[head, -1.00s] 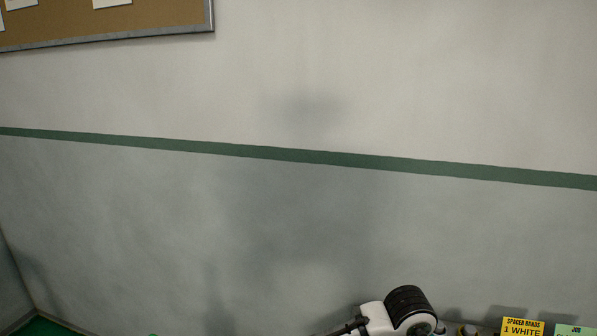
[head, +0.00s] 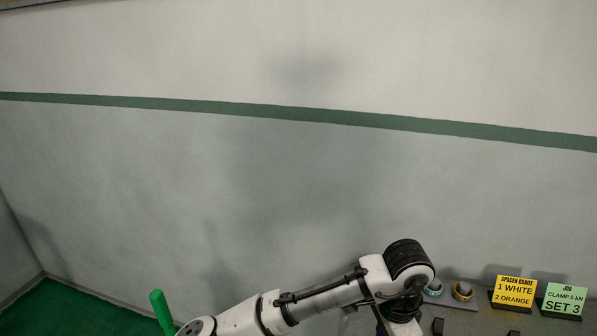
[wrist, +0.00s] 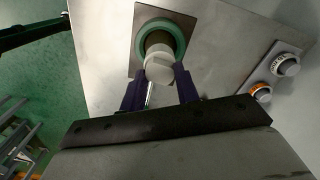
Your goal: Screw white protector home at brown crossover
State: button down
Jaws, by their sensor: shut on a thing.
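In the wrist view my gripper (wrist: 159,92) has its two dark purple fingers shut on the white protector (wrist: 160,69), a pale round cap. Right behind the protector is a short brownish pipe end (wrist: 158,39), likely the brown crossover, inside a green ring (wrist: 177,32) on a square grey plate. The protector overlaps the pipe end in the picture and looks in line with it. I cannot tell how far it is threaded on. In the head view the gripper, protector and crossover are out of sight below the frame.
Two knob-like pieces, one with a pale ring (wrist: 287,65) and one with an orange ring (wrist: 262,93), sit on a plate at right. The head view shows a yellow "1 WHITE, 2 ORANGE" sign (head: 514,291), a green "SET 3" sign (head: 564,299) and a green handle (head: 160,311).

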jog(key=c, duration=1)
grip_release()
jog(key=shift+o, duration=0.2)
